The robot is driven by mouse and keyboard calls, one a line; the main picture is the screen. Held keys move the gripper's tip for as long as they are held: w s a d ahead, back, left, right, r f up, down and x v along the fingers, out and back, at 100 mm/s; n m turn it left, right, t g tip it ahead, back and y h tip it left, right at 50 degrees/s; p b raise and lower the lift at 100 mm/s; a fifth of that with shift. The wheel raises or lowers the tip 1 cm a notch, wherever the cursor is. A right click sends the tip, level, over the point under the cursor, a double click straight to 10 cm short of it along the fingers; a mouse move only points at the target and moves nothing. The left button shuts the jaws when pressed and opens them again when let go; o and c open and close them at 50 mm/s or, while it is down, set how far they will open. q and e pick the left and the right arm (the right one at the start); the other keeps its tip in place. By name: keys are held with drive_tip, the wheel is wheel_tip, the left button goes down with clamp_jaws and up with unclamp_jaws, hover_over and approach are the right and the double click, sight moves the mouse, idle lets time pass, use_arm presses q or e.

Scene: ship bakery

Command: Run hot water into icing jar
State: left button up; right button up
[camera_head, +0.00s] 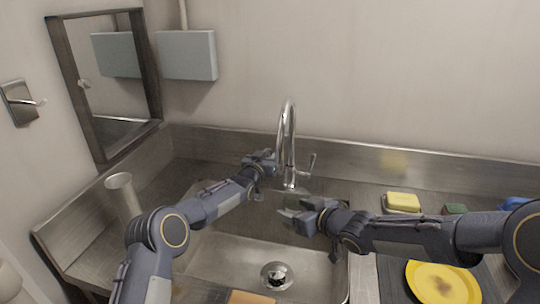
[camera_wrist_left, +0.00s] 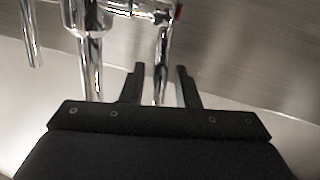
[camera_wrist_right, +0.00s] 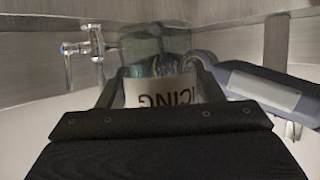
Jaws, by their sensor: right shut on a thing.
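The chrome tap (camera_head: 288,130) stands at the back of the sink, with a lever (camera_head: 311,163) on its right side. My left gripper (camera_head: 268,163) is at the tap's left side. In the left wrist view its open fingers (camera_wrist_left: 160,85) stand on either side of a chrome rod (camera_wrist_left: 163,55), with gaps beside it. My right gripper (camera_head: 298,214) is shut on the icing jar, a clear glass jar with a white label (camera_wrist_right: 160,92), below the spout. The label letters appear upside down in the right wrist view. The jar's contents and any water flow cannot be made out.
The steel sink basin (camera_head: 225,262) has a drain (camera_head: 277,274) below my right gripper. A yellow sponge (camera_head: 402,202) and a yellow plate (camera_head: 440,284) lie on the right counter. A mirror (camera_head: 105,75) and a grey box (camera_head: 187,55) are on the walls.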

use_arm(q)
drive_tip(key=shift+c, duration=0.4)
clamp_jaws()
drive_tip(key=shift+s+a+f+m+t+h, duration=0.15)
drive_tip(key=shift+s+f+m+t+h, duration=0.25)
drive_tip(key=shift+s+t+h, duration=0.6)
drive_tip(key=shift+s+a+f+m+t+h, duration=0.2)
drive_tip(key=shift+s+m+t+h, duration=0.4)
drive_tip(key=shift+t, duration=0.8)
drive_tip(key=shift+s+a+f+m+t+h, duration=0.2)
drive_tip(key=shift+s+m+t+h, duration=0.35)
drive_tip(key=shift+t+h, duration=0.55)
drive_tip(key=shift+s, duration=0.1)
